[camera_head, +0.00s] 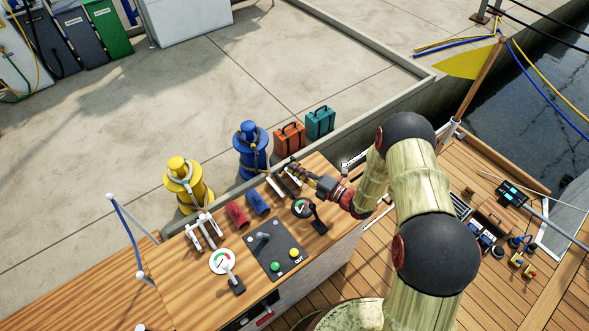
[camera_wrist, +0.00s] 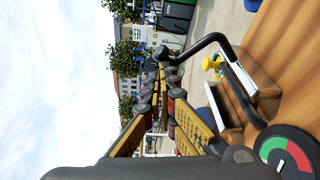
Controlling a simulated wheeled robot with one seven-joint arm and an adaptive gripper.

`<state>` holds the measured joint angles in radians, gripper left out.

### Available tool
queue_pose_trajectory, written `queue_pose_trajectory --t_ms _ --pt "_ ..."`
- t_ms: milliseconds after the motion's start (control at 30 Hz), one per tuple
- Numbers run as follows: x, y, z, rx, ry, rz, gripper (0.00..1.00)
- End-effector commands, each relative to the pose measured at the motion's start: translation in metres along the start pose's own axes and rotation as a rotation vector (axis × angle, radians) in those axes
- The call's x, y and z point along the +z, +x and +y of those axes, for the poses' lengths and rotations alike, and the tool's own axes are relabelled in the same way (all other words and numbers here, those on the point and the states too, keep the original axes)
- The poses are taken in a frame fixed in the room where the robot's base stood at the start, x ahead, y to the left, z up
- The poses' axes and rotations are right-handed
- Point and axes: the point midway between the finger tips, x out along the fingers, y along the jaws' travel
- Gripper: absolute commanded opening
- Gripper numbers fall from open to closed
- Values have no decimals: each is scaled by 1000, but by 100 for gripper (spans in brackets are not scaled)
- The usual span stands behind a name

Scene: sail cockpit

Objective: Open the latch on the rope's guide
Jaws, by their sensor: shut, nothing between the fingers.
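My gripper (camera_head: 296,169) is shut and empty above the far end of the wooden console. In the wrist view my gripper's fingers (camera_wrist: 161,60) come together at the tips. A dark bent lever (camera_wrist: 212,42) on a pale-sided fitting (camera_wrist: 236,98) stands just right of the fingers; it looks like the guide's latch. Whether the fingertips touch it I cannot tell. In the head view this fitting (camera_head: 284,188) is small and partly beside my gripper. Whether a rope runs through it I cannot make out.
On the console stand a round gauge (camera_head: 302,207), a black lever (camera_head: 316,216), a button panel (camera_head: 275,251), red (camera_head: 237,214) and blue (camera_head: 258,203) cylinders and a white-handled fitting (camera_head: 206,230). Yellow (camera_head: 182,180) and blue (camera_head: 249,146) bollards stand beyond. Air above the console is free.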

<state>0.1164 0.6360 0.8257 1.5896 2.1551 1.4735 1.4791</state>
Motion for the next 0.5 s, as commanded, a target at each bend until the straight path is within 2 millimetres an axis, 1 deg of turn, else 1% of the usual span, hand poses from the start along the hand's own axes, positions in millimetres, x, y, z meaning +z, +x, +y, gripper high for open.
queue_pose_trajectory --t_ms 267,500 --pt "8 -3 0 20 70 -1 0" --pt "25 -7 -2 63 224 -2 0"
